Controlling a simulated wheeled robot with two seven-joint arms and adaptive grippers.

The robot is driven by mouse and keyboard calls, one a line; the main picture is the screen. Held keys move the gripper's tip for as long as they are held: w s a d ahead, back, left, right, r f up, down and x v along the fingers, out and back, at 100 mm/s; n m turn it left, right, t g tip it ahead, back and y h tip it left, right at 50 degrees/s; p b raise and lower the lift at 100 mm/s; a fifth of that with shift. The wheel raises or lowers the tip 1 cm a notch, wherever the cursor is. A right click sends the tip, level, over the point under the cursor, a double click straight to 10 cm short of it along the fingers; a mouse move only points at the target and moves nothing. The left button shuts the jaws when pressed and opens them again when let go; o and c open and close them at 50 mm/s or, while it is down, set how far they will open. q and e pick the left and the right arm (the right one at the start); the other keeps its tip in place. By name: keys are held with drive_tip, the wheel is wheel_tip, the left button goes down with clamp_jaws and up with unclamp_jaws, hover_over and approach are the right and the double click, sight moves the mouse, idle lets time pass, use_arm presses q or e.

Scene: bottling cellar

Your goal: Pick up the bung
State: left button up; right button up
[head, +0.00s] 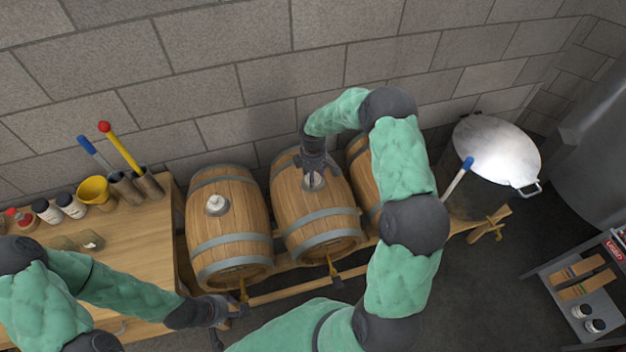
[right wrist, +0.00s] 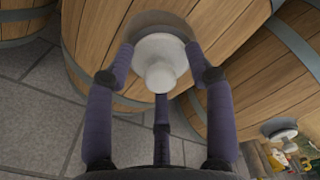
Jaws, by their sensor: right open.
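A pale bung (right wrist: 160,62) with a wide round head and a rounded knob sits in the top of the middle barrel (head: 318,215). In the head view this bung (head: 314,181) is partly covered by my right gripper (head: 313,172), which points down over it. In the right wrist view the open fingers (right wrist: 160,85) stand around the bung, with bung head and knob between them; I cannot tell whether they touch it. My left gripper (head: 227,322) hangs empty in front of the left barrel (head: 228,235), its fingers apart.
Another bung (head: 216,204) sits in the left barrel. A third barrel (head: 360,165) is partly hidden by my right arm. A wooden bench (head: 140,235) with bottles and a yellow funnel (head: 95,192) is at left. A lidded metal pot (head: 495,150) stands at right; a block wall is behind.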

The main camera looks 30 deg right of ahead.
clamp_jaws()
drive_tip(key=shift+r, duration=0.15)
